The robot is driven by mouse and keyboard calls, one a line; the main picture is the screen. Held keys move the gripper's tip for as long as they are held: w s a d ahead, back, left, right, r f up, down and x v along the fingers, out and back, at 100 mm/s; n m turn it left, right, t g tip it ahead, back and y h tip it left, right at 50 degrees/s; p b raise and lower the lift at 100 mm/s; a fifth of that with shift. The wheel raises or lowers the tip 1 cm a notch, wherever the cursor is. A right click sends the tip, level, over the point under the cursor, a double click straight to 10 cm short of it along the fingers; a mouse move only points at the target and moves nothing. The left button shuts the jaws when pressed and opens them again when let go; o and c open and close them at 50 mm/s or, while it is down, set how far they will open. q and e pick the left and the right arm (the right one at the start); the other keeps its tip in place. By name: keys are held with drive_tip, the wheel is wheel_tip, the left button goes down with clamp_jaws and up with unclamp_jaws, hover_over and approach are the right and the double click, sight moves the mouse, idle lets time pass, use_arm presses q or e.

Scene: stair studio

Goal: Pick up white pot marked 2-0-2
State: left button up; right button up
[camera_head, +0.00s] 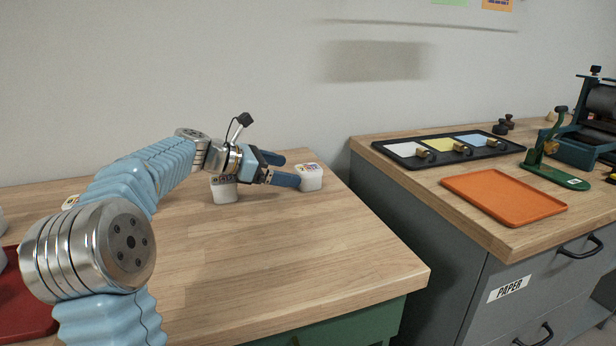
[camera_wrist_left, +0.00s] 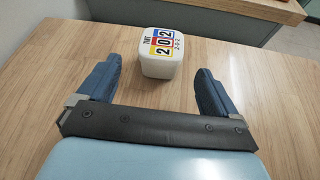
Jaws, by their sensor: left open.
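The white pot marked 2-0-2 (camera_wrist_left: 161,54) stands upright on the wooden table in the left wrist view, its label facing up with red, yellow and blue panels. It also shows in the head view (camera_head: 311,178) near the table's right back edge. My left gripper (camera_wrist_left: 158,82) is open, with its two blue fingers on either side of the space just short of the pot. In the head view the left gripper (camera_head: 284,169) points right toward the pot. Nothing is between the fingers. My right gripper is not in view.
Another white pot (camera_head: 223,190) stands under my left wrist. A red tray (camera_head: 34,318) lies at the left edge. The middle of the wooden table (camera_head: 300,255) is clear. Across a gap, a grey cabinet holds an orange tray (camera_head: 503,197) and a black tray (camera_head: 405,162).

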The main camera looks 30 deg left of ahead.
sight(297, 173)
use_arm(q)
drive_tip(key=x, duration=0.6)
drive_tip(key=shift+w+d, duration=0.15)
drive_tip(key=c, duration=1.1)
